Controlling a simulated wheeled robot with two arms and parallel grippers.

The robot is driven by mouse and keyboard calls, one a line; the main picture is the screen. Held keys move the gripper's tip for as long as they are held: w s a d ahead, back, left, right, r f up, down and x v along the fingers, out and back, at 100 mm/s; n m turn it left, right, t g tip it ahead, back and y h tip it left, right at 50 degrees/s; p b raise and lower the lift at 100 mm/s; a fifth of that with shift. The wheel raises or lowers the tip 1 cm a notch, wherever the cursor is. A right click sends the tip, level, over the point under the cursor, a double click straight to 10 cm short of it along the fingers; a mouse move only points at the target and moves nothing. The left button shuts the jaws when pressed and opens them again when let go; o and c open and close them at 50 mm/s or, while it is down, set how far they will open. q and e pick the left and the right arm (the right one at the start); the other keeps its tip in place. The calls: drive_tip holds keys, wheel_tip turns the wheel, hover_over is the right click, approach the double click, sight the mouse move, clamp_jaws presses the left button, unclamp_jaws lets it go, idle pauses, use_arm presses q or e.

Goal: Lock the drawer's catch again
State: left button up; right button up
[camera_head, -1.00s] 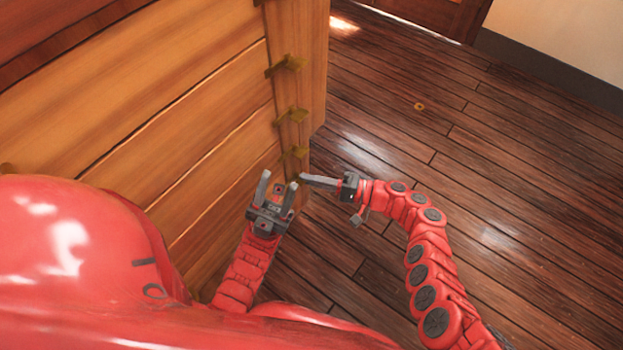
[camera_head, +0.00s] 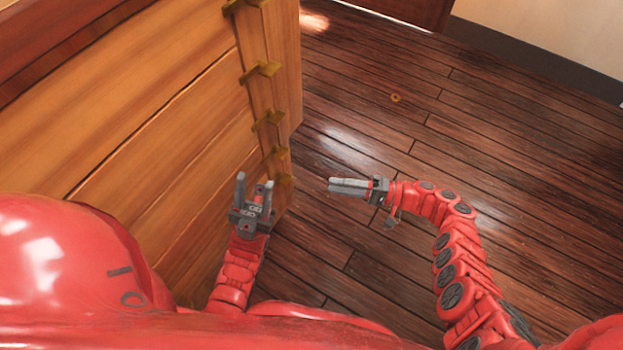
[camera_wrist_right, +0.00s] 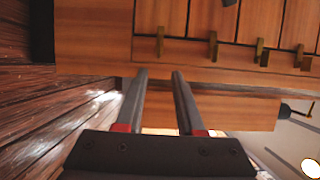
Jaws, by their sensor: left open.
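The wooden drawer cabinet (camera_head: 150,130) fills the left of the head view. Several brass catches, such as this one (camera_head: 268,120), run down its right edge post. They also show in the right wrist view as a row of brass tabs (camera_wrist_right: 213,46). I cannot tell which belongs to the drawer in question, or whether it is locked. My left gripper (camera_head: 254,182) is open and empty, in front of the lower drawer fronts, just left of the lowest catches. My right gripper (camera_head: 332,185) is open and empty, right of the post and apart from it; its fingers (camera_wrist_right: 158,78) point toward the catch row.
A pale wall (camera_head: 560,40) stands at the back right. My red body covers the lower left.

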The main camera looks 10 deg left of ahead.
drive_tip(key=d, duration=0.5)
drive_tip(key=shift+w+d, duration=0.1)
drive_tip(key=shift+d, duration=0.1)
drive_tip(key=shift+f, duration=0.1)
